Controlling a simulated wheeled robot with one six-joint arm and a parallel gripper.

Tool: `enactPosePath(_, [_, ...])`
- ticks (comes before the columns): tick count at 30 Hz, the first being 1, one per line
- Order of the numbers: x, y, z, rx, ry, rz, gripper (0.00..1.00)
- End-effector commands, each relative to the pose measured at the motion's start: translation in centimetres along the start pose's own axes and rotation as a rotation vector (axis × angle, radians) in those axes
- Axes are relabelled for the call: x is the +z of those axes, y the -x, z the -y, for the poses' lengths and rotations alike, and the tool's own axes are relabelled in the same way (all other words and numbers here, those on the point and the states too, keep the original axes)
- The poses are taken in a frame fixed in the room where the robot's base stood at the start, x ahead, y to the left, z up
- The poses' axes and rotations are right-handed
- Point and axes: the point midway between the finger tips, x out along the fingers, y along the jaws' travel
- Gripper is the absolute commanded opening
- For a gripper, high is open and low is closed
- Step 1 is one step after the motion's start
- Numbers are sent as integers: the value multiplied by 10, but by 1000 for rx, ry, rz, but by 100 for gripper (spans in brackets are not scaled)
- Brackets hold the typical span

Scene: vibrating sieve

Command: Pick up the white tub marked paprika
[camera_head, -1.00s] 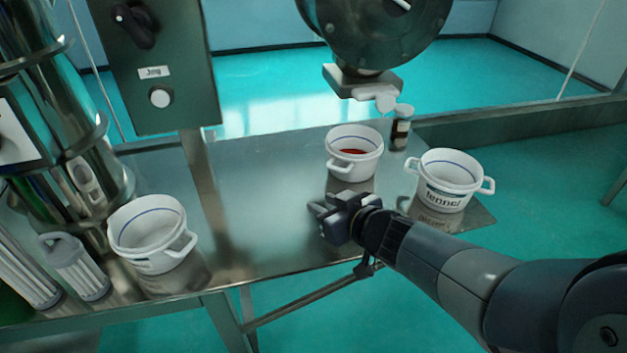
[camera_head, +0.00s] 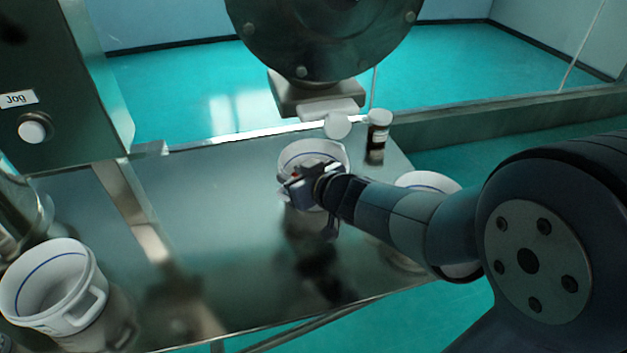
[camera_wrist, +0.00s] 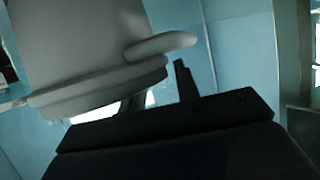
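A white tub (camera_head: 313,151) with a blue line inside its rim stands near the back of the metal table, below the round machine housing. My gripper (camera_head: 297,186) is at its front side and covers part of it; a little red shows at the gripper. No paprika marking is readable. In the wrist view, a large grey-white body (camera_wrist: 75,45) with a rim and a handle-like lug (camera_wrist: 160,46) is close to one dark finger of my gripper (camera_wrist: 184,80). Whether the fingers are closed on anything is unclear.
A second white tub (camera_head: 428,182) is largely hidden behind my arm. A third white tub (camera_head: 50,290) stands at the lower left. A dark bottle with a white cap (camera_head: 377,135) is right of the middle tub. The table's middle (camera_head: 215,230) is clear.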

Motion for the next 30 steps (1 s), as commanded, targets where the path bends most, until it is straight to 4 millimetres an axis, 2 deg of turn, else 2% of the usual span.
enactPosePath(7, [0, -1, 0, 0, 0, 1, 29])
enactPosePath(18, [0, -1, 0, 0, 0, 1, 0])
enactPosePath(30, [2, -1, 0, 1, -2, 5, 0])
